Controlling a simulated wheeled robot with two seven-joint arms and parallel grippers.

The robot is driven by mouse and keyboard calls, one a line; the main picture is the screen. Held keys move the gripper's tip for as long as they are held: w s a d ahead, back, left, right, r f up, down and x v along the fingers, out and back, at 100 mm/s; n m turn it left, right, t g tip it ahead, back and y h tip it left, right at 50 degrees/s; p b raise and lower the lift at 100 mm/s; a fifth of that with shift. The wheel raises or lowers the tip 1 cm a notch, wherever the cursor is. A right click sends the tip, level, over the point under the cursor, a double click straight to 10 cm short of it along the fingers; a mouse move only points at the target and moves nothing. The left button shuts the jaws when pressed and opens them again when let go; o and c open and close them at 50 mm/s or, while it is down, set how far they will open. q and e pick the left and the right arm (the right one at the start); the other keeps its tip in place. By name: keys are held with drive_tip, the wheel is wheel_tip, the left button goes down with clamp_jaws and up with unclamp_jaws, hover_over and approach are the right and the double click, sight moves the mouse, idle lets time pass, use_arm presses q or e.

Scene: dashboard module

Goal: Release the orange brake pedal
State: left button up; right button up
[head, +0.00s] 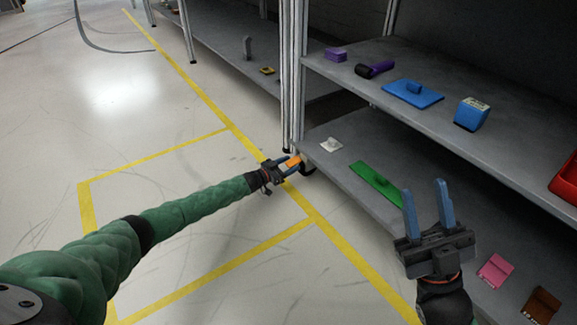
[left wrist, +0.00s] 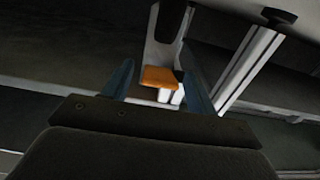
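The orange brake pedal (head: 293,161) is low by the shelf post in the head view. In the left wrist view the orange pad (left wrist: 160,77) shows in the gap between my left fingers, with a pale bracket behind it. I cannot tell whether a finger touches it. My left gripper (head: 284,164) reaches to the pedal with its blue fingers spread apart. The fingers also show on either side in the left wrist view (left wrist: 160,80). My right gripper (head: 427,196) is open and empty in front of the lower shelf.
The lower shelf (head: 345,195) carries a green plate (head: 377,184), a small white part (head: 331,144), a pink part (head: 495,269) and a brown part (head: 541,304). The upper shelf holds a blue plate (head: 413,94) and a blue box (head: 471,114). The post (head: 292,75) stands close to my left gripper. The floor to the left is clear.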

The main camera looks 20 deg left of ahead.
use_arm(q)
drive_tip(key=c, duration=0.9)
